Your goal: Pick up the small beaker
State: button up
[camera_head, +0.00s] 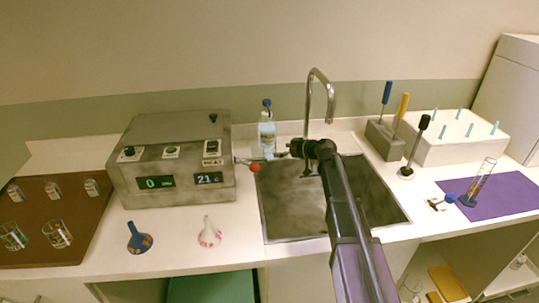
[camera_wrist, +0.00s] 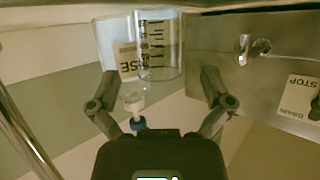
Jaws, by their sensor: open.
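Two clear glass beakers stand at the front of the brown tray (camera_head: 62,257) on the left, one left (camera_head: 13,236) and one right (camera_head: 57,234); I cannot tell which is the small one. My gripper (camera_head: 285,154) is above the sink's back left, far right of the tray, largely merged with the dark arm end. In the wrist view my gripper (camera_wrist: 160,82) has its fingers spread, with nothing held. A clear bottle with a blue cap (camera_head: 267,140) stands behind the sink; it shows upside down beyond the fingers (camera_wrist: 158,45).
A grey metal box with displays (camera_head: 172,163) stands between tray and sink. The tap (camera_head: 331,95) rises behind the sink (camera_head: 285,205). A graduated cylinder (camera_head: 483,178) stands on a purple mat (camera_head: 505,205).

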aim_at(275, 151)
jog(key=shift+w+a+f, duration=0.25)
jog(key=shift+w+a, duration=0.1)
jog(key=shift+a, duration=0.25)
jog(key=shift+f+b+x, duration=0.15)
jog(key=shift+b+x, duration=0.45)
jog(key=shift+x, duration=0.4)
jog(key=shift+f+b+x, duration=0.2)
jog(key=shift+b+x, duration=0.4)
jog(key=shift+x, duration=0.35)
jog(key=shift+w+a+f, duration=0.15)
jog(key=shift+w+a, duration=0.2)
jog(key=shift+a, duration=0.05)
jog(key=c, duration=1.2)
